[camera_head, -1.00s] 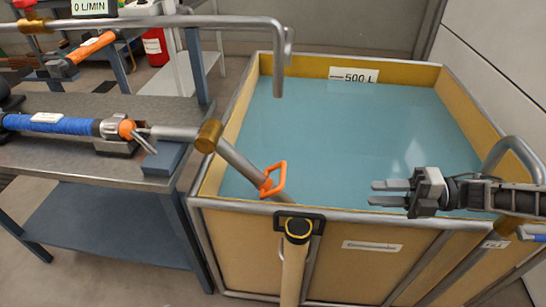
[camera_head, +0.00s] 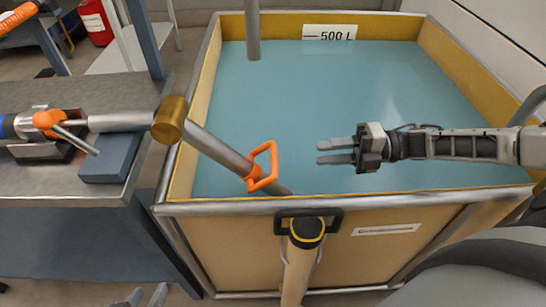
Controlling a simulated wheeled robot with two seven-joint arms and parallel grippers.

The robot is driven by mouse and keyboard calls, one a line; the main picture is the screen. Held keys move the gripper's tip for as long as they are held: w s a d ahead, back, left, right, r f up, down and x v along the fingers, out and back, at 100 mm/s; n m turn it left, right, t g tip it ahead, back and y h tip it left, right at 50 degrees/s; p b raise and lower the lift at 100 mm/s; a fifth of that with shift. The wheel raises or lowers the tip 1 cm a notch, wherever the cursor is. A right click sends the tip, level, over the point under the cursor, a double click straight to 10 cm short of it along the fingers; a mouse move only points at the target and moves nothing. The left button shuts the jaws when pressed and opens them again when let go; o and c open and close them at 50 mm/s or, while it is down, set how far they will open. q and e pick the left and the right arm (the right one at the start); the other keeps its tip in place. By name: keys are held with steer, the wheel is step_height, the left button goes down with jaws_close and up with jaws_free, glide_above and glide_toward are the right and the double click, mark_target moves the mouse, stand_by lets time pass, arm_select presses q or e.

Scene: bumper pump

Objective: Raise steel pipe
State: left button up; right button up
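A grey steel pipe (camera_head: 218,147) slopes down to the right from a brass joint (camera_head: 170,119). Its lower end dips into the blue water of a tank (camera_head: 200,87). An orange loop handle (camera_head: 263,168) is fixed on the pipe near the tank's front wall. My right gripper (camera_head: 320,152) comes in from the right, over the water, with its fingers apart and empty. It is to the right of the handle and not touching it. My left gripper (camera_head: 143,298) shows only its fingertips at the bottom edge, apart and empty, well below the pipe.
A metal bench (camera_head: 50,180) with a blue block (camera_head: 115,160) stands at the left. A vertical pipe (camera_head: 252,35) hangs over the water at the back. The tank's right side is open water.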

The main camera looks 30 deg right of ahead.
mark_target(274, 156)
steer(key=x, duration=1.2)
jaws_close()
